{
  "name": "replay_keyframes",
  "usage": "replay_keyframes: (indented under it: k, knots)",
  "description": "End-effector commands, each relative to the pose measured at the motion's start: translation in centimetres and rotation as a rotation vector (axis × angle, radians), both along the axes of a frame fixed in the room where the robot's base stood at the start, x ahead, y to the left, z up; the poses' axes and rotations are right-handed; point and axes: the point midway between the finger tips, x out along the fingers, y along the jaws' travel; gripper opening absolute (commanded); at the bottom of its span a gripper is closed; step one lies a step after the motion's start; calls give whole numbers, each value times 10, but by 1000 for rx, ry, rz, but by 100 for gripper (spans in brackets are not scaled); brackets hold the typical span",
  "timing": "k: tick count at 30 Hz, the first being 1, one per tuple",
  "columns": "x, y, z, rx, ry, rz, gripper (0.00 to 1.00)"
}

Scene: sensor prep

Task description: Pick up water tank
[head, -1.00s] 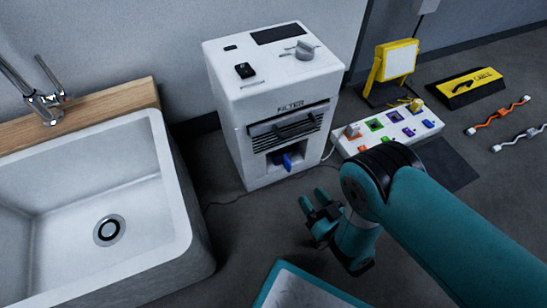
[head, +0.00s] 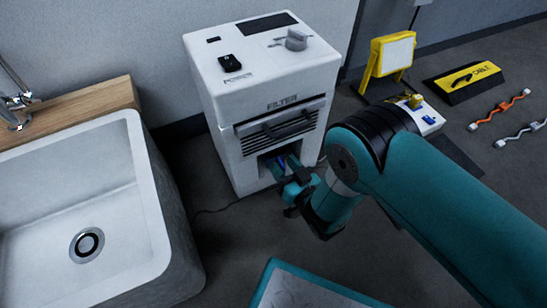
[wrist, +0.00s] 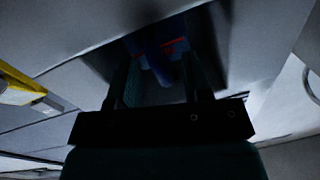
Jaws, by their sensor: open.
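The white filter machine (head: 232,130) stands beside the sink, with a dark opening low in its front. A blue part (head: 282,160), which looks like the water tank's handle, shows in that opening; the rest of the tank is hidden or too dark to make out. My gripper (head: 285,168) is open, with its fingertips at the opening around the blue part. In the wrist view the blue part (wrist: 152,52) lies between the two dark fingers, inside the shadowed opening. I cannot tell whether the fingers touch it.
A white sink (head: 160,222) with a wooden ledge (head: 85,112) is on the left. A yellow work light (head: 388,60), a yellow-black cable ramp (head: 465,80) and a partly hidden white socket panel (head: 428,124) are at right. A teal-edged board (head: 300,290) lies in front. A thin cable runs along the floor.

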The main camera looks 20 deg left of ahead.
Motion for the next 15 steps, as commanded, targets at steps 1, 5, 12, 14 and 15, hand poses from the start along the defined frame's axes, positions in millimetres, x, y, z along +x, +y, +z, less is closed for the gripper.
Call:
replay_keyframes:
  k: [1,5,12,14,15]
  knots:
    - [-1,2,1,1,0,4,45]
    - [-3,5,1,1,-1,9,34]
    - [-3,5,1,1,-1,9,0]
    - [-3,4,1,1,-1,8,0]
    - [-3,4,1,0,0,8,0]
